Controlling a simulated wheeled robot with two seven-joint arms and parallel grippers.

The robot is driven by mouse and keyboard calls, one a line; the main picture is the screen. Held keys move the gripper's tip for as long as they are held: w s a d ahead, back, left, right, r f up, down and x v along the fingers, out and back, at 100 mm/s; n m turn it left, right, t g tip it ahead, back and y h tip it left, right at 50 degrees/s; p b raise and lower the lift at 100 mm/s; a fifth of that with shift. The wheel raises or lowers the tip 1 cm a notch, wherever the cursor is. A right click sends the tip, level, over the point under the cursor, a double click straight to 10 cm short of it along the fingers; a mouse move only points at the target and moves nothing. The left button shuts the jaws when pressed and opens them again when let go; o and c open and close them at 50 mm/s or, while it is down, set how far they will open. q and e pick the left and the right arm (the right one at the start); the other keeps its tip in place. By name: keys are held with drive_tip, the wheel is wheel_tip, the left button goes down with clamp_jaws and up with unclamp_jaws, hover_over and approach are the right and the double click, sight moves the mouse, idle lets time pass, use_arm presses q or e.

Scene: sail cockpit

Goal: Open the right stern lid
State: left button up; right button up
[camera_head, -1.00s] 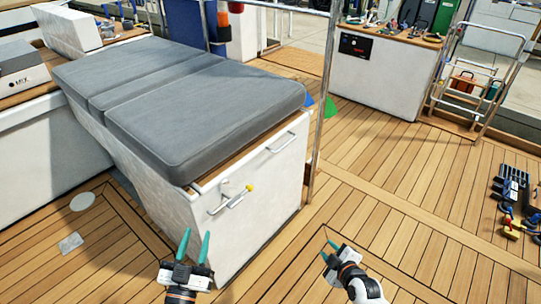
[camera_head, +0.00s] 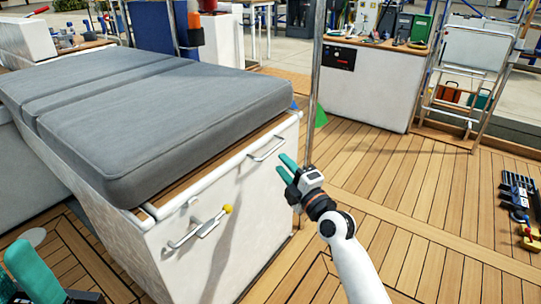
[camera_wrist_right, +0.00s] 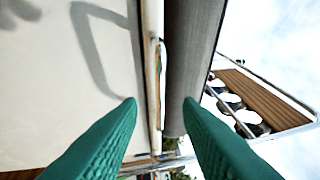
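The stern lid at the end of the cushioned locker (camera_head: 215,170) appears shut, under the grey cushion (camera_head: 170,125). A metal bar handle (camera_head: 267,148) sits near the top right of the locker's white end face. My left gripper (camera_head: 22,280) is open, partly cut off at the lower left.
A metal post (camera_head: 315,90) stands just behind the locker's right corner, near my right gripper. A white counter (camera_head: 375,85) and a folding ladder (camera_head: 470,85) are farther back. Tools (camera_head: 522,205) lie at the right. The wooden deck (camera_head: 420,205) between is largely clear.

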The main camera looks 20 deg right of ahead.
sight(271, 150)
drive_tip(key=b+x, duration=0.1)
drive_tip(key=x, duration=0.5)
drive_tip(key=shift+w+a, duration=0.15)
drive_tip(key=shift+w, duration=0.2)
clamp_jaws()
